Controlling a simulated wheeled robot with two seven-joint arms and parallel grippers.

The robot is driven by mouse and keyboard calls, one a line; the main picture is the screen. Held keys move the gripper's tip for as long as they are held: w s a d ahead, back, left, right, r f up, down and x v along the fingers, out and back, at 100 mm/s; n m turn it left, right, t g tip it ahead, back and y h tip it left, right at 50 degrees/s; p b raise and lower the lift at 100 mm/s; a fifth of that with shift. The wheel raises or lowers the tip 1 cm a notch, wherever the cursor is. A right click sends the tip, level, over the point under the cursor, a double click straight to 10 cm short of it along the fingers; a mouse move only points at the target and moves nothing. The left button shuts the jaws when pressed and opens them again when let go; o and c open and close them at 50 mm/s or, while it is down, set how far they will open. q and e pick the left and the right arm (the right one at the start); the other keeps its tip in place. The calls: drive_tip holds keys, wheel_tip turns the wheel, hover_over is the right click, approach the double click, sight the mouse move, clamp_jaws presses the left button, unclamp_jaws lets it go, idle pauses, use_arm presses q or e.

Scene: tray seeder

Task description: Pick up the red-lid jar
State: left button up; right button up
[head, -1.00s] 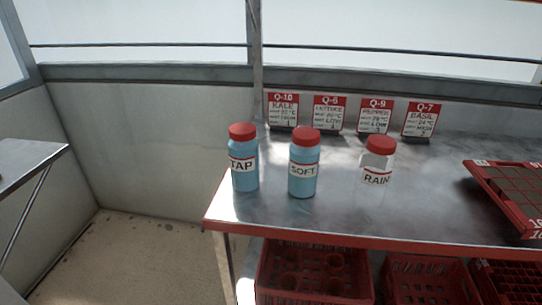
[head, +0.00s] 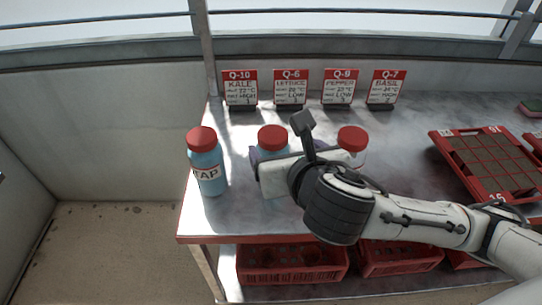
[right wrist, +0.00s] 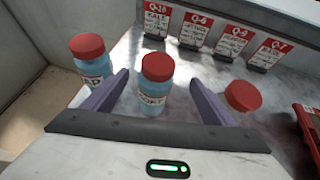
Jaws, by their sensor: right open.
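Three red-lid jars stand on the metal table. The blue TAP jar (head: 206,162) is at the left in the head view and also shows in the right wrist view (right wrist: 92,66). The middle blue SOFT jar (head: 273,139) is partly hidden by my right gripper (head: 256,170). In the right wrist view the SOFT jar (right wrist: 154,90) stands between the open fingers of my right gripper (right wrist: 160,92), with gaps on both sides. The clear RAIN jar (head: 352,140) is partly hidden behind my right wrist; its lid (right wrist: 243,96) shows beside the right finger. My left gripper is not in view.
Several sign cards (head: 290,88) stand along the table's back. A red seed tray (head: 452,165) lies to the right. Red crates (head: 292,277) sit on the shelf below. My right forearm crosses the table's right front.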

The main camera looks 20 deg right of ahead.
sight(273, 139)
drive_tip(key=x, duration=0.5)
drive_tip(key=b+x, duration=0.1)
drive_tip(key=x, duration=0.2)
drive_tip(key=shift+a, duration=0.25)
drive_tip(key=c, duration=1.8)
drive_tip(key=shift+r, duration=0.15)
clamp_jaws()
